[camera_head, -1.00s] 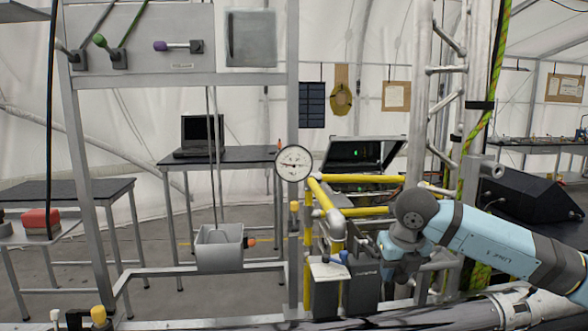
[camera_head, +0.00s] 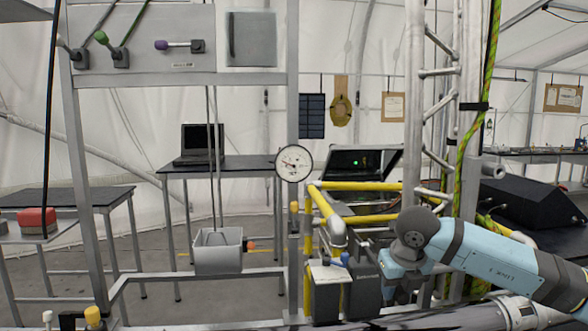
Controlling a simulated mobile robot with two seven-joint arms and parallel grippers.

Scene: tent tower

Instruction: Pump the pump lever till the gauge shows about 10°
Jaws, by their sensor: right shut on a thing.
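The round white gauge (camera_head: 293,162) with a dark needle is on the grey frame post at the middle. Its numbers are too small to read. My right gripper (camera_head: 390,288) is low at the right of the middle, beside a dark grey box unit (camera_head: 362,290) with a blue handle (camera_head: 340,260). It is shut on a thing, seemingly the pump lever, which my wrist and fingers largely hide. My left gripper is not in view.
Yellow pipes (camera_head: 355,187) run just behind and left of my right gripper. A metal lattice tower (camera_head: 411,120) rises behind my right arm, with a green rope (camera_head: 488,90). A grey bin (camera_head: 218,250) hangs on the frame at left.

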